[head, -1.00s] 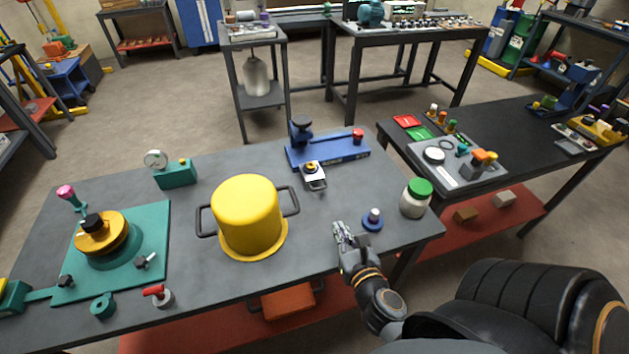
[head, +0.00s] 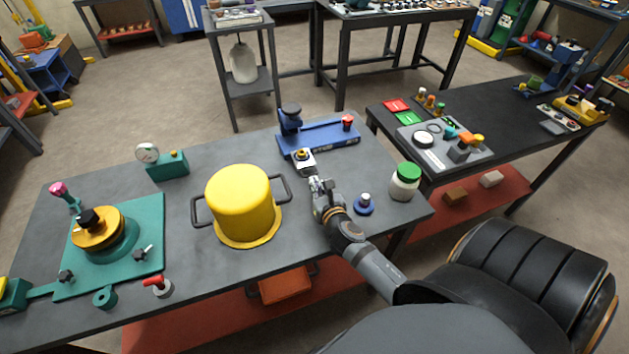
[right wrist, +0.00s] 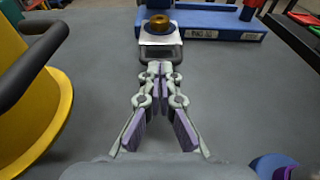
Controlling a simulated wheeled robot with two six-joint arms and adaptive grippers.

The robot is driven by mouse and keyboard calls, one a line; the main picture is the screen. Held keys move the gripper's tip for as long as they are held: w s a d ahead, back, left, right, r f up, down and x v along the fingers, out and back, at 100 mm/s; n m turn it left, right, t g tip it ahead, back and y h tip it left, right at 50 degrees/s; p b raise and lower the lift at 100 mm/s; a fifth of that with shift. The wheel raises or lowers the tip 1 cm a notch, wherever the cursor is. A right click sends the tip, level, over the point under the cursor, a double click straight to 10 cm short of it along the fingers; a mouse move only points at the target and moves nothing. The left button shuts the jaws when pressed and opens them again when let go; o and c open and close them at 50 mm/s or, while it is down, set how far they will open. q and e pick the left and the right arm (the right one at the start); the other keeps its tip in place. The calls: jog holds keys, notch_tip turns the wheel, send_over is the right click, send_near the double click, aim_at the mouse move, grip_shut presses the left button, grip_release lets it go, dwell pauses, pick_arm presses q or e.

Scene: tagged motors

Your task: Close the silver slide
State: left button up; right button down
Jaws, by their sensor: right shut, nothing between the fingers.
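The silver slide (head: 304,161) sticks out from the front of the blue fixture (head: 336,138) on the grey table. It carries a gold knob on a dark ring and has a grey loop handle at its front edge. In the right wrist view the slide (right wrist: 160,38) is straight ahead, with the blue base (right wrist: 215,24) behind it. My right gripper (head: 316,184) is shut and empty, just in front of the slide. In the right wrist view its fingertips (right wrist: 160,68) overlap the handle; I cannot tell if they touch. My left gripper is not in view.
A yellow pot (head: 238,195) with dark handles stands left of my right gripper. A blue knobbed disc (head: 365,208) and a green-lidded jar (head: 404,185) stand to its right. A teal plate fixture (head: 140,255) is at the left. The table between pot and fixture is clear.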

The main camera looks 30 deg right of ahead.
aim_at(303, 158)
jog(key=shift+w+d+f, duration=0.1)
jog(key=shift+w+d, duration=0.05)
jog(key=shift+w, duration=0.3)
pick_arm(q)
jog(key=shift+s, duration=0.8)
pick_arm(e)
jog(key=shift+w, duration=0.1)
jog(key=w, duration=0.1)
jog(key=w+p, duration=0.1)
jog(key=w, duration=0.1)
jog(key=w+d+p, duration=0.1)
jog(key=shift+w+d+r, duration=0.1)
jog(key=shift+w+r, duration=0.15)
jog(key=shift+r, duration=0.15)
jog(key=x, duration=0.4)
jog(key=shift+w+p, duration=0.3)
jog(key=shift+p, duration=0.05)
jog(key=shift+r, duration=0.25)
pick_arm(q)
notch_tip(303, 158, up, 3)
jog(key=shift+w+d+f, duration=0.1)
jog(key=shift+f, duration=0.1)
pick_arm(e)
jog(key=shift+s, duration=0.1)
